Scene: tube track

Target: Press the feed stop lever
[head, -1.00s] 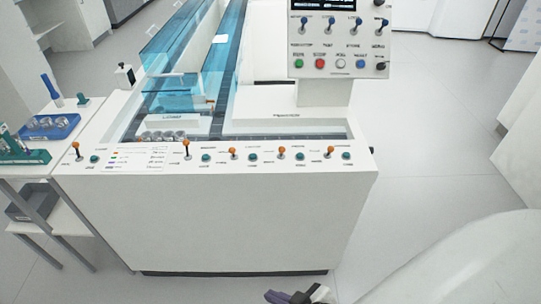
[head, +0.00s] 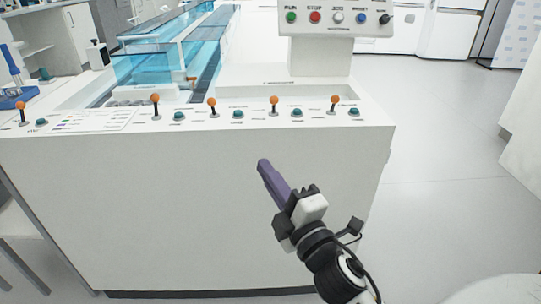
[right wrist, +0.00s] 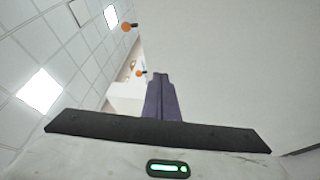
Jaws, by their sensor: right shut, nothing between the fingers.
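A row of orange-knobbed levers stands on the white machine's front ledge: one at far left (head: 22,115), one left of centre (head: 155,105), one near the middle (head: 212,107), one right of that (head: 273,105) and one at far right (head: 335,104). The labels are too small to read, so I cannot tell which is the feed stop lever. My right gripper (head: 263,164), with purple fingers, is shut and empty, in front of the machine's front face and below the ledge. In the right wrist view its fingers (right wrist: 160,78) point toward two orange knobs (right wrist: 127,27). My left gripper is not in view.
Teal buttons (head: 238,114) sit between the levers. A control panel (head: 335,20) with coloured buttons and a black knob stands above the ledge on a white post. Blue clear channels (head: 150,65) run behind. Floor to the right is clear.

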